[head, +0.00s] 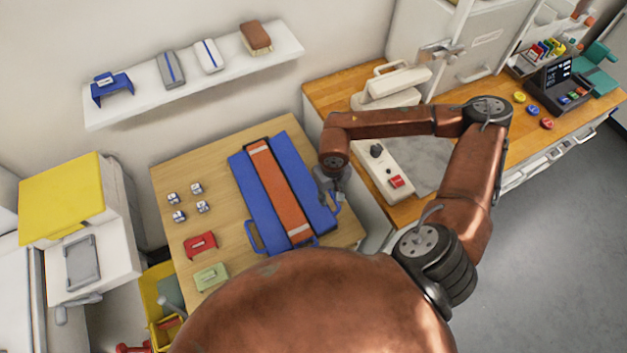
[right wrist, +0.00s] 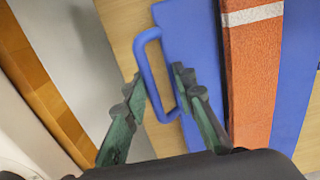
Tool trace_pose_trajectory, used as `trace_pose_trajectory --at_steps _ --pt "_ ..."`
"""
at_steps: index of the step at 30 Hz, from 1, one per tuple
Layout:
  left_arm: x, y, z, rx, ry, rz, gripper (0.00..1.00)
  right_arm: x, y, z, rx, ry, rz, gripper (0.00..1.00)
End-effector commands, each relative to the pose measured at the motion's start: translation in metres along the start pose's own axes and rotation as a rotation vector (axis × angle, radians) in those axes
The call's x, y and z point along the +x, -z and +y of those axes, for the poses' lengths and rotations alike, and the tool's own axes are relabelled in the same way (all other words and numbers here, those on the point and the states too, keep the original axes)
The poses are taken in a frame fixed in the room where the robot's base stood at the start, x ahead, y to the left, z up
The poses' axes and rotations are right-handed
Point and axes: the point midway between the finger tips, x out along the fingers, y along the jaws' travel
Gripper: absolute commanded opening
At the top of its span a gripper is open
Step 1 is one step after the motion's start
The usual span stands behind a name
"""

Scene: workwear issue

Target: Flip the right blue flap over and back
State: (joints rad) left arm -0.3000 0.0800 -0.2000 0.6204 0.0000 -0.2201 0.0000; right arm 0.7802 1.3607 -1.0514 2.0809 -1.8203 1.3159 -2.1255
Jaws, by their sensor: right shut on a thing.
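A blue board (head: 243,178) lies on the wooden table with an orange strip (head: 277,185) with pale bands down its middle. The right blue flap (head: 295,160) lies flat to the right of the strip and shows large in the right wrist view (right wrist: 188,40). Its blue loop handle (right wrist: 141,52) sticks out from the outer edge. My right gripper (head: 337,186) is at this edge, with its fingers on either side of the handle, shut on it. Another blue loop handle (head: 254,238) is at the left flap's near corner. My left gripper is out of view.
A red block (head: 200,245), a green block (head: 211,277) and several small white cubes stand on the table (head: 215,165) left of the board. A white cabinet with a wooden top (head: 330,93) is close on the right. A wall shelf (head: 130,110) is behind.

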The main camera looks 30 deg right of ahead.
Motion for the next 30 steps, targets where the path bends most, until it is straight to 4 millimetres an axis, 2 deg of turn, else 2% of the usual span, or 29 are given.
trace_pose_trajectory --at_steps 8,15,19,22,28,29,30 --pt "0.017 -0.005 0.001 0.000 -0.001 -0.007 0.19 0.020 0.002 0.007 0.002 -0.001 -0.001 0.15" --pt "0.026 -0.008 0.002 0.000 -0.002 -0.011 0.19 0.031 0.004 0.009 0.000 0.003 0.003 0.03" --pt "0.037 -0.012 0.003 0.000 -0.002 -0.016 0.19 0.045 0.004 0.008 -0.001 0.006 0.001 0.03" --pt "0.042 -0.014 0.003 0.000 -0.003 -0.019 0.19 0.051 0.004 0.007 -0.003 0.008 0.000 0.04" --pt "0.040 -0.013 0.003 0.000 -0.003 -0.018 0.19 0.049 0.004 0.006 -0.003 0.011 0.002 0.04" --pt "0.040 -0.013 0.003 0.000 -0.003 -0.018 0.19 0.049 0.004 0.006 -0.003 0.011 0.002 0.14" --pt "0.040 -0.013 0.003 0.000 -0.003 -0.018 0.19 0.049 0.004 0.006 -0.003 0.011 0.002 0.17"
